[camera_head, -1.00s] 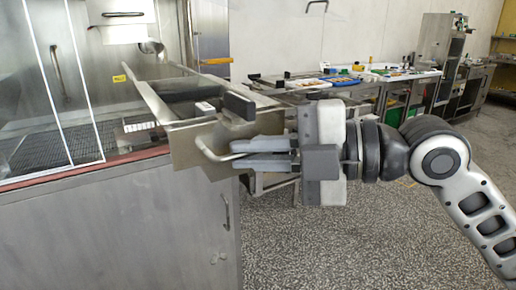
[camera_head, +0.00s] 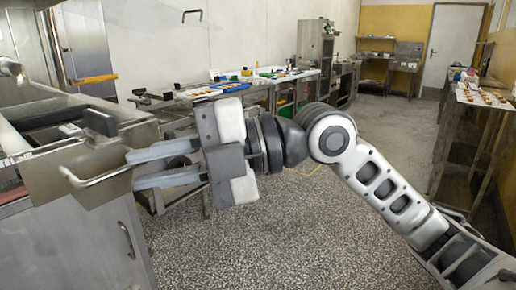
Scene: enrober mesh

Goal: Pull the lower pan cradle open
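The steel pan cradle (camera_head: 95,160) stands out from the machine at the left, with a bent bar handle (camera_head: 90,182) on its front face. A dark block (camera_head: 100,122) sits at its top edge. My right gripper (camera_head: 131,171) is open, its two grey fingers spread one above the other and pointing left. The fingertips are near the right end of the handle; I cannot tell whether they touch it. Nothing is gripped. The cradle's far left part is cut off by the picture edge. My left gripper is not in view.
A steel cabinet door with a handle (camera_head: 127,240) is below the cradle. A long bench with trays (camera_head: 228,87) runs along the back wall. Another table (camera_head: 480,98) stands at the right. The speckled floor (camera_head: 290,240) between is clear.

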